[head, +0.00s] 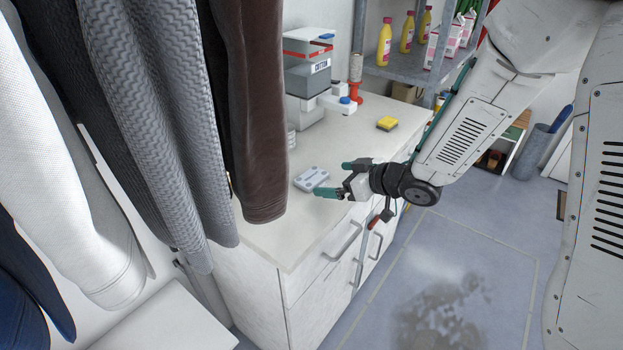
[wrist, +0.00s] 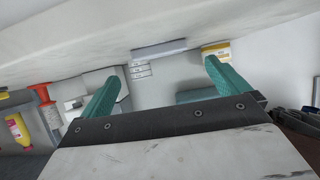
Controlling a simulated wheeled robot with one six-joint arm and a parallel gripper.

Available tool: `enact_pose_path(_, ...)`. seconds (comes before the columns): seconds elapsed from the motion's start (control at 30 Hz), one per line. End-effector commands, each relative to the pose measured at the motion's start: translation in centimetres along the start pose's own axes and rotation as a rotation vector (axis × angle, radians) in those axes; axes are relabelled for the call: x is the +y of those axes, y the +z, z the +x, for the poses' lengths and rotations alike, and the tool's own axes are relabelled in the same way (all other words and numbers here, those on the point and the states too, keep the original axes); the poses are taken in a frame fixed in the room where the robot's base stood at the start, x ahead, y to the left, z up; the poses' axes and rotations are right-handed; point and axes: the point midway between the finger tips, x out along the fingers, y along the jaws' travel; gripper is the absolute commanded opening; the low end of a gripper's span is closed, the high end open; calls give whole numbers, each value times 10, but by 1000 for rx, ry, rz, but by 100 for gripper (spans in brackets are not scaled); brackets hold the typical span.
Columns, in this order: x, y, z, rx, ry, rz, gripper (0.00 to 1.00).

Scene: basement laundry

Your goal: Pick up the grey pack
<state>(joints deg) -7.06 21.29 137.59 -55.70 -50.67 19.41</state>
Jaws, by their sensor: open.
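The grey pack (head: 312,179) is a small, flat, light grey block with a bumpy top, lying on the white counter. In the wrist view a thin grey slab (wrist: 158,50), which looks like the pack seen edge-on, lies along the counter surface between and beyond the fingertips. My gripper (head: 338,178) has green fingers spread apart and nothing between them. It is just to the right of the pack, low over the counter's front edge. The nearer finger overlaps the pack's right edge in the head view; I cannot tell whether they touch. The wrist view also shows both fingers (wrist: 162,68) apart.
A clear box (head: 306,78), a white device and a red item (head: 355,92) stand at the back. Hanging clothes (head: 255,110) crowd the left. A shelf with yellow bottles (head: 386,42) stands behind.

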Motion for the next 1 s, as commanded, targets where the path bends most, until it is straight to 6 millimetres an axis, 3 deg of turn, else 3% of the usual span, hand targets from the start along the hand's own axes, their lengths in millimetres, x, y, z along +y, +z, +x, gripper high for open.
enact_pose_path(0.5, -1, -4, 63, -1, 0, 0, 100)
enact_pose_path(0.77, 0, -4, 70, -1, 2, -1, 100)
enact_pose_path(0.93, 0, -4, 69, -1, 2, 0, 58)
enact_pose_path(1.0, 0, -4, 69, -2, 3, 0, 56)
